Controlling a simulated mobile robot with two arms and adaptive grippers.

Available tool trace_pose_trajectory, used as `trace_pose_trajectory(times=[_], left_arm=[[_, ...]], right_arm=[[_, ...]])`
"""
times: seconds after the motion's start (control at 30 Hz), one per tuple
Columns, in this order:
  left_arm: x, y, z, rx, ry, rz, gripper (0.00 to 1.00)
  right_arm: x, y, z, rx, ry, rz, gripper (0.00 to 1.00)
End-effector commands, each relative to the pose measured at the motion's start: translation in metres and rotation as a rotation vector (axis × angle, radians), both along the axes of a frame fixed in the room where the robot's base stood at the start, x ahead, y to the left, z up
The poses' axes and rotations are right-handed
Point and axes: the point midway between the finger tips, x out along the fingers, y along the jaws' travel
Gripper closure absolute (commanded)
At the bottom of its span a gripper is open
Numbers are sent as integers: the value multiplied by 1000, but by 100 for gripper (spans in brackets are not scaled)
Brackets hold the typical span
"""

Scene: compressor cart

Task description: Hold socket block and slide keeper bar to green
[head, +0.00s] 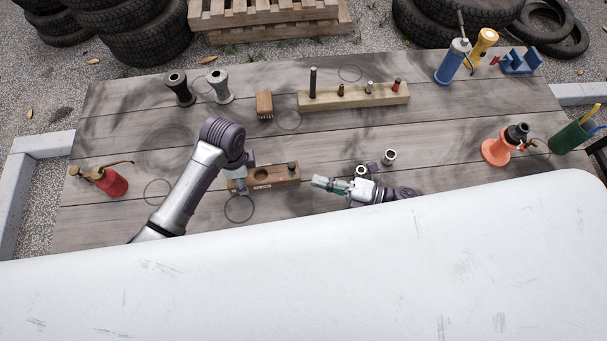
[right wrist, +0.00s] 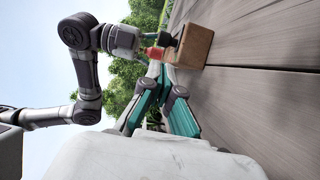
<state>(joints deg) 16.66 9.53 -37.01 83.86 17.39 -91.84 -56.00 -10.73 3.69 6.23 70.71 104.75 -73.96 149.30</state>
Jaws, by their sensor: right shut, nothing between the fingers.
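The brown wooden socket block (head: 284,174) lies on the table in front of my arms, with a round dark hole and a dark knob (head: 292,165) at its right end. My left gripper (head: 240,184) is at the block's left end; its fingers are mostly hidden, so I cannot tell whether it grips. My right gripper (head: 318,182) is shut and empty, just right of the block. In the right wrist view the block (right wrist: 194,46) is beyond the teal fingers, with a black knob (right wrist: 168,40) and a red part (right wrist: 153,53) at its near end. I cannot make out the keeper bar clearly or any green mark.
A long wooden rack (head: 355,97) with several pegs and a small brown block (head: 264,105) are farther back. An orange-based item (head: 497,150) is at right, a red oil can (head: 114,183) at left.

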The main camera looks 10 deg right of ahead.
Motion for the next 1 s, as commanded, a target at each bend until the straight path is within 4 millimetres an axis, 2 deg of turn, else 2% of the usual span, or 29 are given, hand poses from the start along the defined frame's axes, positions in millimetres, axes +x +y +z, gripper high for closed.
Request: trace_pose_trajectory(times=[0.1,0.23,0.67,0.7,0.87,1.0], left_arm=[[0,0,0,-1,0,-1,87],[0,0,0,-1,0,-1,87],[0,-1,0,-1,0,0,87],[0,-1,0,-1,0,0,39],[0,-1,0,-1,0,0,13],[0,-1,0,-1,0,0,13]], right_arm=[[-9,-18,0,-2,0,0,100],[-14,-28,0,0,-1,0,100],[-16,-31,0,0,-1,0,100],[-16,-31,0,0,-1,1,100],[-16,-31,0,0,-1,1,100],[-16,-31,0,1,0,1,100]])
